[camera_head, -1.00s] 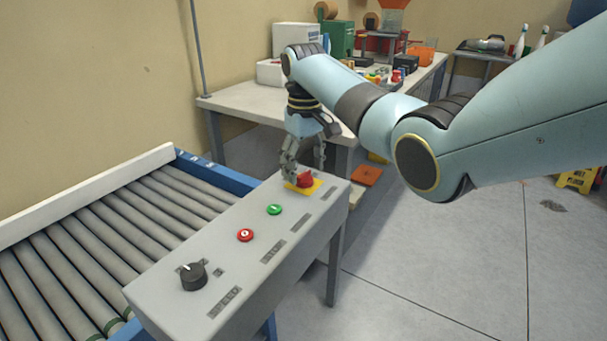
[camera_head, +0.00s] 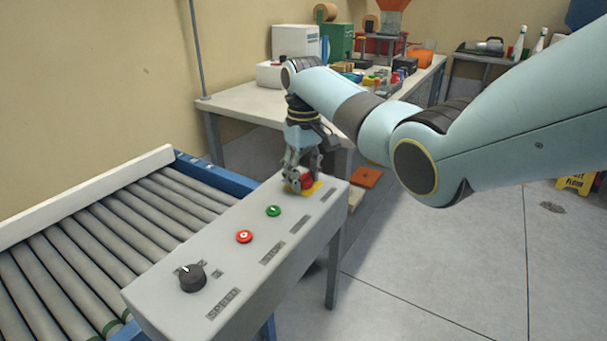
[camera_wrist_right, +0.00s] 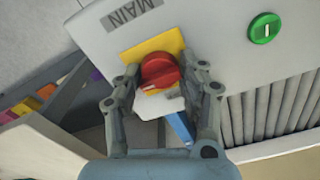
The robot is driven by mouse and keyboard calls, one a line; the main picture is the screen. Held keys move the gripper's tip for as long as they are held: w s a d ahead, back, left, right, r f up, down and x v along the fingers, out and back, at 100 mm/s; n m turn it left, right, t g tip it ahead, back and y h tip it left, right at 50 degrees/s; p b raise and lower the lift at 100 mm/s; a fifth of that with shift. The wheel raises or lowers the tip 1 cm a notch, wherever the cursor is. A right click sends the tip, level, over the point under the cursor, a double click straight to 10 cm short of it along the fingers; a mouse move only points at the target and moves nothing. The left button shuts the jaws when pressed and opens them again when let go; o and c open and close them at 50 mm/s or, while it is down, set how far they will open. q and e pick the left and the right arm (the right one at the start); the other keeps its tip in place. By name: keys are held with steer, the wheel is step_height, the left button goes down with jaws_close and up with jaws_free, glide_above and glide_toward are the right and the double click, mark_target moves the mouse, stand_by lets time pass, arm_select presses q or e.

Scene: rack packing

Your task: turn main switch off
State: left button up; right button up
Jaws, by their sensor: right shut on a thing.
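The main switch is a red rotary knob (camera_wrist_right: 160,71) on a yellow plate (camera_wrist_right: 152,46), beside a label reading MAIN, in the right wrist view. It also shows in the head view at the far end of the grey control panel (camera_head: 240,225). My right gripper (camera_head: 303,183) points down at the knob, with its fingers on either side of it. In the right wrist view the right gripper (camera_wrist_right: 163,85) is shut on the red knob. The far side of the knob is partly hidden by the fingers. My left gripper is not in view.
A green button (camera_head: 273,211), a red button (camera_head: 244,236) and a black speed knob (camera_head: 193,278) line the panel. A roller conveyor (camera_head: 90,245) runs along its left. A cluttered workbench (camera_head: 240,103) stands behind. The floor at right is open.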

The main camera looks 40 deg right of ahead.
steer(key=shift+r+n+p, duration=0.1)
steer(key=shift+n+p, duration=0.2)
steer(key=shift+p, duration=0.1)
steer(key=shift+r+n+p, duration=0.1)
steer(key=shift+n+p, duration=0.8)
steer(key=shift+n, duration=0.1)
steer(key=shift+n+p, duration=0.65)
steer(key=shift+n, duration=0.15)
steer(key=n+p, duration=0.1)
steer(key=n, duration=0.1)
steer(key=shift+n, duration=0.4)
steer(key=n+p, duration=0.2)
steer(key=n, duration=0.8)
steer(key=shift+f+n+p, duration=0.2)
steer(key=shift+n+p, duration=0.2)
steer(key=o, duration=1.1)
